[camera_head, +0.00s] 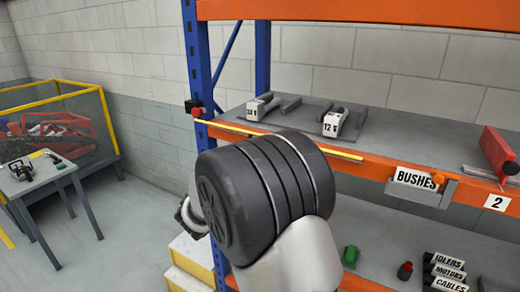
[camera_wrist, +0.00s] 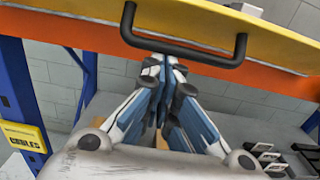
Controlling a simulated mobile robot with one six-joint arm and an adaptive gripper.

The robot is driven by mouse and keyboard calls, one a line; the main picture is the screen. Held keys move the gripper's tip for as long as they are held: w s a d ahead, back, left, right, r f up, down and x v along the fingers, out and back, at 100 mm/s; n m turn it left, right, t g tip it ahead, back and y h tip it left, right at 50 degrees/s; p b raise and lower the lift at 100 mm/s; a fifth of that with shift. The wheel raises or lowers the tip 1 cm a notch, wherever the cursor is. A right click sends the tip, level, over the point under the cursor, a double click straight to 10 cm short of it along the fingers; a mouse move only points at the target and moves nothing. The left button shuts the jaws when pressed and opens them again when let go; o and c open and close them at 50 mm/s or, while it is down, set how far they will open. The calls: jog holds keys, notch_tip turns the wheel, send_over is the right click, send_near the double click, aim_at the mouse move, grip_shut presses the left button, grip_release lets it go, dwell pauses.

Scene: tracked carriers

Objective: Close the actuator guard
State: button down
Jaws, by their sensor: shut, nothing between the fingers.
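A yellow panel (camera_wrist: 215,22) with a black bar handle (camera_wrist: 180,48) spans the top of the wrist view; it looks like the actuator guard. In the head view a thin yellow strip (camera_head: 222,126) along the upper shelf's front edge seems to be the same panel, seen nearly edge-on and partly hidden by my arm. How far open it stands, I cannot tell. My gripper (camera_wrist: 166,66) is shut and empty, its fingertips just below the handle in the wrist view. Contact cannot be told. In the head view the gripper is hidden behind my wrist.
The rack has a blue post (camera_head: 197,60) and orange beams (camera_head: 380,13). Units labelled 10 V (camera_head: 257,108) and 12 V (camera_head: 334,122) sit on the upper shelf. A BUSHES holder (camera_head: 420,186) hangs at right. A small table (camera_head: 40,172) stands at left, with clear floor before it.

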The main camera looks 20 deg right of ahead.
jog(key=shift+w+d+r+g+y+p, duration=0.2)
jog(key=shift+r+g+y+p, duration=0.45)
jog(key=shift+r+p, duration=1.2)
jog(key=shift+w+d+r+g+y+p, duration=0.15)
jog(key=shift+r+g+y+p, duration=0.55)
jog(key=shift+p, duration=1.8)
jog(key=shift+w+d+r+g+y+p, duration=0.2)
jog(key=shift+r+y+p, duration=0.55)
jog(key=shift+r+p, duration=1.3)
jog(key=shift+d+f, duration=0.1)
jog(key=shift+d, duration=0.05)
